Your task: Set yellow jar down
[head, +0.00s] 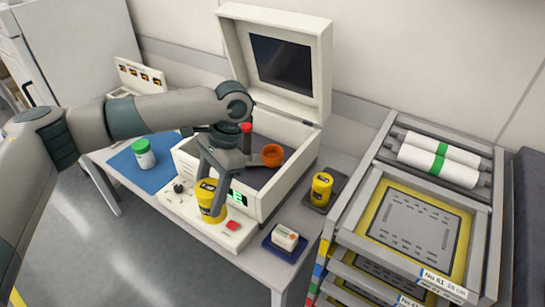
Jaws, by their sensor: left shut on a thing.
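A yellow jar (208,201) with a dark label is in my left gripper (213,187). The gripper is shut on it from above, over the front panel of the white machine. I cannot tell whether the jar's base touches the panel. A second yellow jar (322,190) stands upright on a dark mat (337,181) to the right of the machine. My right gripper is not in view.
The white machine (268,210) has its screen lid raised; an orange round part (272,155) is inside. A white jar with a green lid (143,155) stands on a blue mat (157,177). A small white box (285,237) and a feeder trolley (372,238) are at the right.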

